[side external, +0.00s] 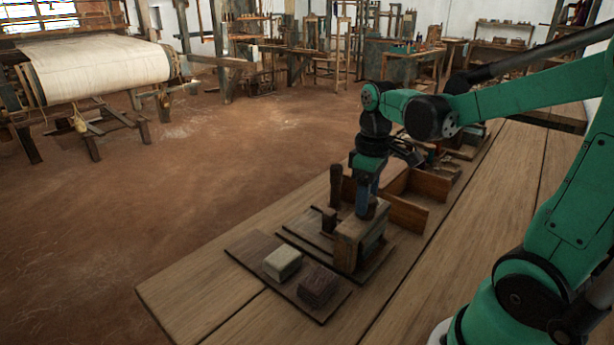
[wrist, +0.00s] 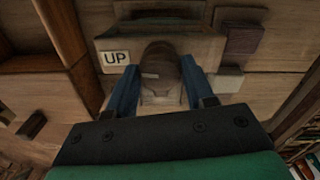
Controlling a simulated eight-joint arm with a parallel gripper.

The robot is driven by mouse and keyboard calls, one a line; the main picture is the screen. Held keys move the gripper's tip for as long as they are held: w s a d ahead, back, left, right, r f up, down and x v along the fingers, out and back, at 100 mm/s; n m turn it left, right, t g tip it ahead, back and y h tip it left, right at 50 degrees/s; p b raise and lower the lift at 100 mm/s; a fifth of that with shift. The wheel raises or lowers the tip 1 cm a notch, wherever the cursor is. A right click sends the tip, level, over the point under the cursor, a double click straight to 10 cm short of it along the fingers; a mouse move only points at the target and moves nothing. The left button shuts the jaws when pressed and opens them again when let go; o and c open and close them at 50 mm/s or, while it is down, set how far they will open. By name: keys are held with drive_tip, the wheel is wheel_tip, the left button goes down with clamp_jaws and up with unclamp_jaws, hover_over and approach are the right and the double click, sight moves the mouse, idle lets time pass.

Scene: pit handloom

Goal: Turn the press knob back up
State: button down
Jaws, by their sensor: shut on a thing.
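The press knob (wrist: 160,63) is a rounded dark brown wooden piece in the wrist view. My gripper (wrist: 162,74) is shut on the knob, with one blue finger on each side. In the side external view my gripper (side external: 363,203) points down onto the top of the press (side external: 348,246). The fingers hide much of the knob (side external: 379,207) there, and I cannot tell how far it is turned.
A pale block (side external: 282,262) and a dark block (side external: 318,286) lie on a dark board in front of the press. A dark upright post (side external: 335,186) stands close left of my gripper. A wooden divider (side external: 407,214) is behind right. The bench's near left end is clear.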

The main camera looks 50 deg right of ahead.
drive_tip(key=shift+n, duration=0.9)
drive_tip(key=shift+c, duration=1.6)
unclamp_jaws()
drive_tip(key=shift+r, duration=2.8)
drive_tip(key=shift+a, duration=0.1)
